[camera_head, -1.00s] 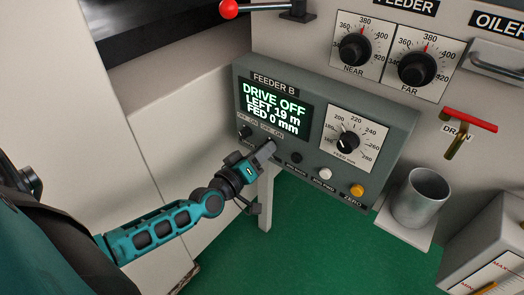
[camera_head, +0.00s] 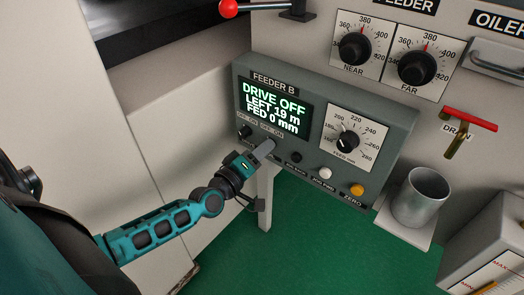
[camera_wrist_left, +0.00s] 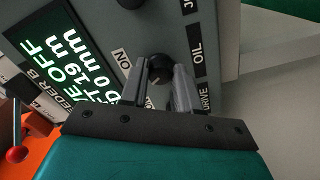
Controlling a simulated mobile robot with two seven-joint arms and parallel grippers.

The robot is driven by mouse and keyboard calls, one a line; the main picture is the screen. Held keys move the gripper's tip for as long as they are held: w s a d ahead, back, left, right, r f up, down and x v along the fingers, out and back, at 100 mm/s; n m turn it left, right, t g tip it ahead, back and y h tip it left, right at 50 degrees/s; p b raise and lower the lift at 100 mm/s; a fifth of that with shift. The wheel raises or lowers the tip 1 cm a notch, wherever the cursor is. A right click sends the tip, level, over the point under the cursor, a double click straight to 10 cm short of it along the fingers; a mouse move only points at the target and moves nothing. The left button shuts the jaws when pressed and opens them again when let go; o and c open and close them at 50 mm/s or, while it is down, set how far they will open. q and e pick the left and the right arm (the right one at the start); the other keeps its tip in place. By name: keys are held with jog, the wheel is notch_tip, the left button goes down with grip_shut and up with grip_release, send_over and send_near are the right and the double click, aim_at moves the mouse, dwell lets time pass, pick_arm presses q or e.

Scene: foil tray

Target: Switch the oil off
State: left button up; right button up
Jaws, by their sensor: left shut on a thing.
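The feeder B panel (camera_head: 318,92) is a grey box with a lit display (camera_head: 274,106) reading DRIVE OFF, LEFT 19 m, FED 0 mm. My left gripper (camera_head: 267,147) is at the panel's lower left, below the display. In the left wrist view its two fingers (camera_wrist_left: 160,82) are shut on a small black knob (camera_wrist_left: 160,68), the oil switch, beside the OIL label (camera_wrist_left: 198,43). An ON label (camera_wrist_left: 122,60) is on its other side. The knob's pointer is mostly hidden. The drive knob (camera_head: 245,132) is just left of the gripper. My right gripper is not in view.
Right of the gripper are a black button (camera_head: 296,157), a white button (camera_head: 325,173) and an orange button (camera_head: 357,190). A feed dial (camera_head: 347,141) is above them. A metal cup (camera_head: 421,197) and a red drain handle (camera_head: 470,120) are farther right.

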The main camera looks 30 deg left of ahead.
pick_arm(q)
jog(key=o, duration=1)
jog(key=shift+o, duration=0.2)
jog(key=s+a+p, duration=0.1)
jog(key=s+p, duration=0.1)
jog(key=s, duration=1.1)
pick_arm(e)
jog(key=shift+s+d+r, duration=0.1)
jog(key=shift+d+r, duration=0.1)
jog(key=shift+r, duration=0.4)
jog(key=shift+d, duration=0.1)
pick_arm(q)
jog(key=s+d+f+m+g+h, duration=0.1)
jog(key=d+f+m+g, duration=0.15)
jog(key=d+m, duration=0.5)
jog(key=s+d+f+m+g+h, duration=0.1)
jog(key=s+d+f+m+g, duration=0.1)
jog(key=d+m+g, duration=0.5)
notch_tip(320, 180, up, 10)
jog(key=s+a+t+y+p, duration=0.1)
jog(key=t+p, duration=0.1)
jog(key=p, duration=1.3)
jog(key=shift+s+a+r+n+y, duration=0.15)
jog(key=shift+s+n+y, duration=0.1)
jog(key=shift+n+y, duration=0.1)
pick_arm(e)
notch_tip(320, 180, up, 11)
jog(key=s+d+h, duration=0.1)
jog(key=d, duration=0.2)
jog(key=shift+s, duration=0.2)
